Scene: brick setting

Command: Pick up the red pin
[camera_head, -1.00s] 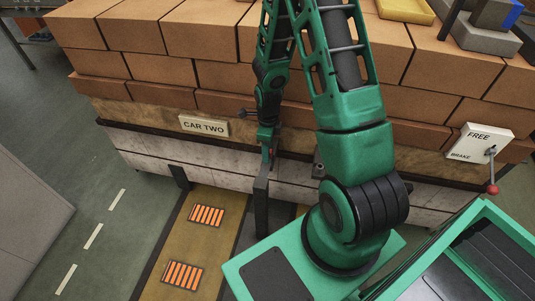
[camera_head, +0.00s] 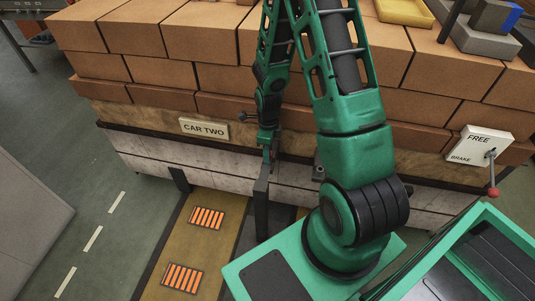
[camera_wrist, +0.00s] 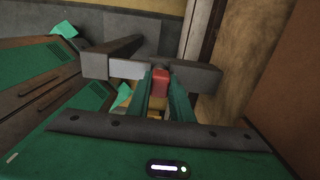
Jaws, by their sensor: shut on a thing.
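The red pin (camera_wrist: 160,80) shows in the wrist view between the two green fingers of my gripper (camera_wrist: 159,88). My gripper is shut on it, and the fingers hide its sides. A grey bar stands on either side of the pin, the left bar (camera_wrist: 112,66) and the right bar (camera_wrist: 203,77); I cannot tell whether the pin still sits in them. In the head view my gripper (camera_head: 268,154) points down in front of the brick car's pale side, just above a dark upright post (camera_head: 261,210). The pin cannot be made out there.
Stacked bricks (camera_head: 190,67) load the car behind my arm. A CAR TWO sign (camera_head: 204,128) is on its side. A brake box (camera_head: 482,145) with a red-knobbed lever (camera_head: 492,178) is at the right. Open floor (camera_head: 95,205) lies to the left.

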